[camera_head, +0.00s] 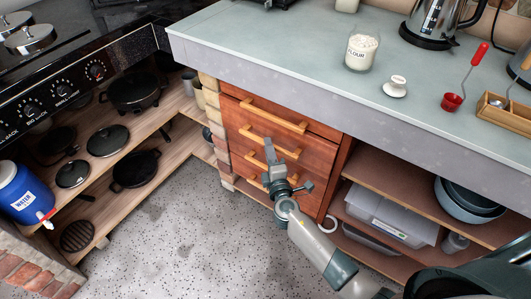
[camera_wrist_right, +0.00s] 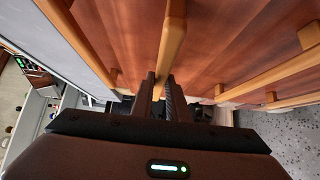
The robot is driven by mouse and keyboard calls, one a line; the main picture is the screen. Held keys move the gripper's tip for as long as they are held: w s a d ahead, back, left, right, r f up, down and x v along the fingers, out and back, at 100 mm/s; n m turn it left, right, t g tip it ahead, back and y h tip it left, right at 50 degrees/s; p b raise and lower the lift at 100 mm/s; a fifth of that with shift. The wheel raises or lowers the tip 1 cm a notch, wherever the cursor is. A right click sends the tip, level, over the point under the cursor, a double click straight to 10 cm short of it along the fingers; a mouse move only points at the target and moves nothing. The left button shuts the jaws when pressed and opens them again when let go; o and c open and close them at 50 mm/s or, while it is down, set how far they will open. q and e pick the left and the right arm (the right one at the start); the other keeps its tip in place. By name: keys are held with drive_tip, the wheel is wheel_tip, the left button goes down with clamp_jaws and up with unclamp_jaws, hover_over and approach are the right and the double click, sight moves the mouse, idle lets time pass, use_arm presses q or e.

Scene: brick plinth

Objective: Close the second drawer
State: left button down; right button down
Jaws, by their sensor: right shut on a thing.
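The second drawer (camera_head: 240,143) is the middle red-brown front of a wooden drawer unit under the counter. It looks close to flush with its neighbours; I cannot tell whether a small gap is left. Its light wood bar handle (camera_wrist_right: 173,45) runs between the fingers in the right wrist view. My right gripper (camera_head: 269,152) is shut on this handle and hides part of it in the head view. The gripper also shows in the right wrist view (camera_wrist_right: 160,97). The top drawer (camera_head: 250,105) has a similar handle above. My left gripper is not in view.
The grey countertop (camera_head: 290,65) overhangs the drawers. A flour jar (camera_head: 361,52) and kettle (camera_head: 440,20) stand on it. Open shelves at right hold a plastic box (camera_head: 390,215) and bowls (camera_head: 465,203). Shelves at left hold pans (camera_head: 135,168). The speckled floor (camera_head: 185,235) is clear.

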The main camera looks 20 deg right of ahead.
drive_tip(key=shift+w+d, duration=0.6)
drive_tip(key=shift+d, duration=0.2)
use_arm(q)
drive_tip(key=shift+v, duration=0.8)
use_arm(e)
drive_tip(key=c, duration=1.9)
unclamp_jaws()
drive_tip(key=shift+d+r, duration=0.1)
drive_tip(key=shift+c, duration=0.2)
drive_tip(key=shift+o, duration=1.1)
drive_tip(key=shift+w, duration=0.1)
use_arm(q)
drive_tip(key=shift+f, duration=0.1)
